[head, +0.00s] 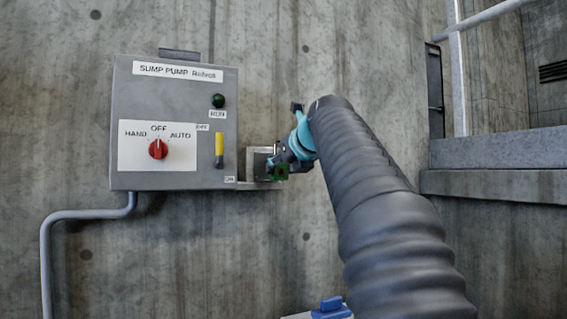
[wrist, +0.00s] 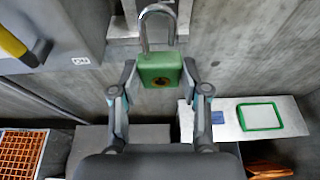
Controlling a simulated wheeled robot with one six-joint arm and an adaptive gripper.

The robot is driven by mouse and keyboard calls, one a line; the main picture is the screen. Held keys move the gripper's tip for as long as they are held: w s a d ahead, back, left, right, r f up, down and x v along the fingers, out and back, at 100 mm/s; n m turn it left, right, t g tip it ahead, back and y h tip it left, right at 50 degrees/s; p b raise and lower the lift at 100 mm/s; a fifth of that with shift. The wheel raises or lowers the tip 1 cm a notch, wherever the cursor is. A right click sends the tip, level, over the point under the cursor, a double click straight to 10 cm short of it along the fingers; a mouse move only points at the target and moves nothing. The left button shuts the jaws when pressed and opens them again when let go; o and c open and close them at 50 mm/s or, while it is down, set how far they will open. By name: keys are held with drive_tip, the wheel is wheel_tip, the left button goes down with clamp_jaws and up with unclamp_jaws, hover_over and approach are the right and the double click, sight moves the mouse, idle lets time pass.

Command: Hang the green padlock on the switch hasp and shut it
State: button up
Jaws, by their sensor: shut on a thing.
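The green padlock (wrist: 159,71) is upright between the fingertips of my gripper (wrist: 158,80), which is shut on its body. Its steel shackle (wrist: 144,22) points up. The shackle's right leg seems to end just above the body, so it looks open.
The grey sump pump box (head: 170,85) hangs on a concrete wall, with a red selector knob (head: 158,149). A grey ledge (head: 258,187) lies under the bracket. Below are a pale surface with a green-framed panel (wrist: 260,116) and an orange grate (wrist: 20,150).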

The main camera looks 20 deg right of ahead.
drive_tip(key=p, duration=0.3)
approach(265, 172)
drive_tip(key=shift+w+f, duration=0.9)
drive_tip(key=shift+w, duration=0.05)
drive_tip(key=shift+p, duration=0.8)
idle(0.9)
drive_tip(key=shift+w, duration=2.05)
idle(0.8)
drive_tip(key=shift+f, duration=0.2)
idle(0.5)
drive_tip(key=o, duration=1.1)
drive_tip(key=shift+s, duration=0.1)
drive_tip(key=shift+c, duration=0.4)
